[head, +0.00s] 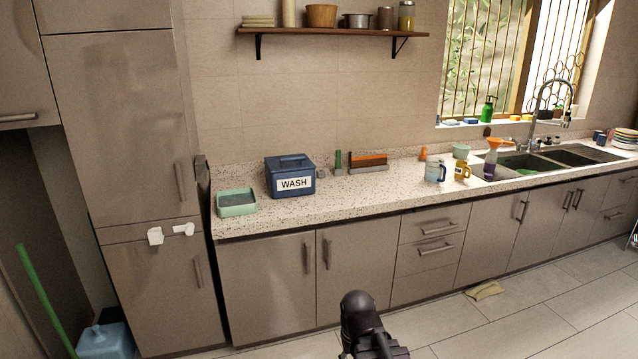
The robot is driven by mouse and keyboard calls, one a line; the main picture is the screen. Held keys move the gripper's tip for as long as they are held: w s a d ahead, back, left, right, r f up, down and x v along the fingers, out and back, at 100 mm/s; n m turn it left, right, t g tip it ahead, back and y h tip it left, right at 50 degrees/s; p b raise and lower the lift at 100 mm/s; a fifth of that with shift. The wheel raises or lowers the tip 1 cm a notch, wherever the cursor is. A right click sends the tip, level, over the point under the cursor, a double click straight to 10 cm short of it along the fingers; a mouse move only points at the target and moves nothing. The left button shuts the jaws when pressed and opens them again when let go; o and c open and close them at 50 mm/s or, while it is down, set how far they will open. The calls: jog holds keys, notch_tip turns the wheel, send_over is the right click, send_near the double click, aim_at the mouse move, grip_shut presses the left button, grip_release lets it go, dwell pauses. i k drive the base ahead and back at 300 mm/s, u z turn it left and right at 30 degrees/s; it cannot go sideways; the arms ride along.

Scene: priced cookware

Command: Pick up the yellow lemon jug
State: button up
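A small yellow jug (462,171) with a pale mark on its side stands upright on the counter, left of the sink. The mark is too small to read as a lemon. My gripper (384,347) shows in part as a dark shape at the bottom edge, low in front of the cabinets and well apart from the jug. Its fingertips cannot be made out.
The speckled counter (385,195) is clear along its front. A blue WASH box (290,163) and a green tray (237,211) stand at its left. A green cup (461,151) stands behind the jugs. A double sink (545,160) lies right. A cloth (485,291) lies on the floor.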

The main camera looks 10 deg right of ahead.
aim_at(461, 166)
jog(key=z, duration=0.25)
jog(key=i, duration=1.6)
jog(key=z, duration=0.55)
jog(key=i, duration=0.9)
jog(key=z, duration=0.45)
jog(key=i, duration=1.2)
jog(key=z, duration=0.25)
